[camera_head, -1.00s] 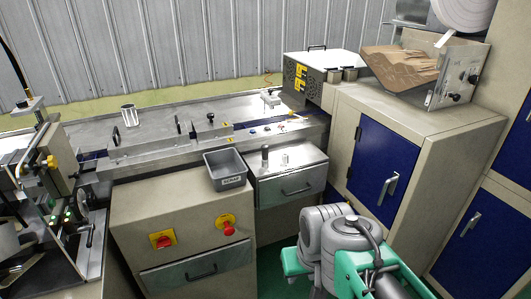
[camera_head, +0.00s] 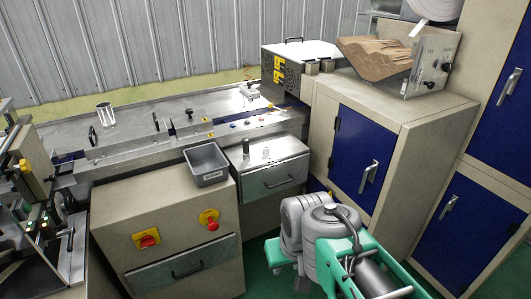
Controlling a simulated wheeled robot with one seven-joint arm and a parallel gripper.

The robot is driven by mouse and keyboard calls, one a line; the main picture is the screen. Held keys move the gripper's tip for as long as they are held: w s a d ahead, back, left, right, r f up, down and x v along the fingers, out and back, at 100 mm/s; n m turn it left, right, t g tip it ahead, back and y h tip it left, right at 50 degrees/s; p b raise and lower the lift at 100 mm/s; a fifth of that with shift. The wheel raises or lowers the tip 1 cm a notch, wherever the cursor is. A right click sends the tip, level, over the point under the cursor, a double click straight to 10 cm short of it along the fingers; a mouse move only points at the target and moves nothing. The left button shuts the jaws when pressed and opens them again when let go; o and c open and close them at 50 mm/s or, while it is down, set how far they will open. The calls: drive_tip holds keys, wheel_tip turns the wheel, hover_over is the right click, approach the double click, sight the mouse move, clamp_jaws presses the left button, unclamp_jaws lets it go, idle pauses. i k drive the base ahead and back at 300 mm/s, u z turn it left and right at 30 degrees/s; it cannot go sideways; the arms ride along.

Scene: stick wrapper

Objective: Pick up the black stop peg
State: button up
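The black stop peg (camera_head: 246,146) appears as a small dark upright cylinder. It stands on the metal top of a small drawer cabinet (camera_head: 283,148), just right of the grey bin. A shorter, light metal piece (camera_head: 266,154) stands beside it on the right. My arm shows at the lower right, its grey and green links folded in front of the cabinets. My gripper is not visible in this view. Nothing is seen touching the peg.
A grey bin (camera_head: 208,176) sits left of the peg on a cabinet with a red knob (camera_head: 212,225) and a red switch (camera_head: 148,241). The conveyor bed (camera_head: 150,125) runs behind. A tall cabinet with a blue door (camera_head: 362,160) stands to the right. Green floor shows between.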

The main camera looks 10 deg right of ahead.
sight(246, 141)
drive_tip(key=z, duration=0.55)
drive_tip(key=k, duration=0.65)
drive_tip(key=z, duration=0.35)
drive_tip(key=i, duration=0.85)
drive_tip(key=u, duration=1.55)
drive_tip(key=i, duration=1.05)
drive_tip(key=u, duration=0.35)
